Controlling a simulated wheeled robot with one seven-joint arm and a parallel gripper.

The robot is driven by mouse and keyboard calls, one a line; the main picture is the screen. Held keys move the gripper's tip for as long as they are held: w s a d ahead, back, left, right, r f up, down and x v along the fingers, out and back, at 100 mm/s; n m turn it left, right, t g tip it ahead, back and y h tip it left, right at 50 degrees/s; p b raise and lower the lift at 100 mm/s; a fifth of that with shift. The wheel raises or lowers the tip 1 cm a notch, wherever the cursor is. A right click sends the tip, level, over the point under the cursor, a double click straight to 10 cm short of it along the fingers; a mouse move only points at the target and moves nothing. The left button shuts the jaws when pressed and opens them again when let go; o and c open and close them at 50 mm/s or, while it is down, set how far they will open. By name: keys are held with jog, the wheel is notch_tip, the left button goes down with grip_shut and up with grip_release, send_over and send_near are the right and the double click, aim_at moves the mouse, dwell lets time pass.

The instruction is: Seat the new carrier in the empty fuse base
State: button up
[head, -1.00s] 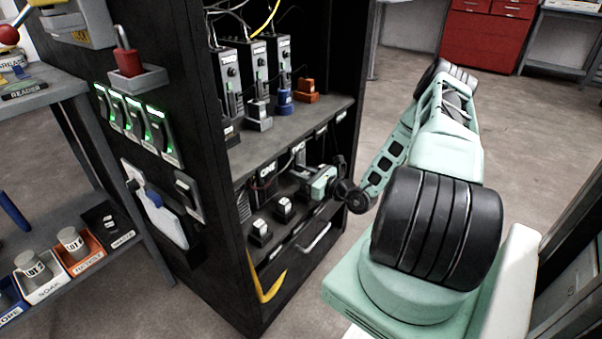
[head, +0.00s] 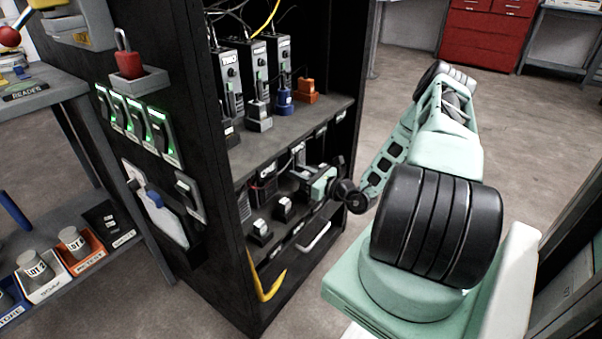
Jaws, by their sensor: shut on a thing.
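My gripper (head: 304,184) is inside the lower bay of the black cabinet, at the end of my pale green arm. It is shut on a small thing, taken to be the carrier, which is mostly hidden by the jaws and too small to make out. Two dark blocks with white tops stand on the lower shelf in front of it, one nearer (head: 259,231) and one farther (head: 284,207). A dark boxy unit (head: 263,193) stands to the left of the jaws. I cannot make out the empty fuse base or whether the held thing touches it.
The upper shelf (head: 270,145) runs just above my gripper and carries grey modules (head: 228,83), a blue plug (head: 285,101) and an orange plug (head: 306,91). A cabinet side wall (head: 215,190) stands left. A yellow hooked handle (head: 268,285) hangs low in front. Floor to the right is open.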

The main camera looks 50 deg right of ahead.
jog(key=shift+f+b, duration=0.5)
jog(key=shift+f, duration=1.05)
jog(key=o, duration=1)
jog(key=shift+o, duration=0.2)
jog(key=s+d+p, duration=0.1)
jog(key=s+p, duration=0.2)
jog(key=s, duration=1.4)
jog(key=shift+s+d, duration=0.15)
jog(key=shift+s, duration=0.05)
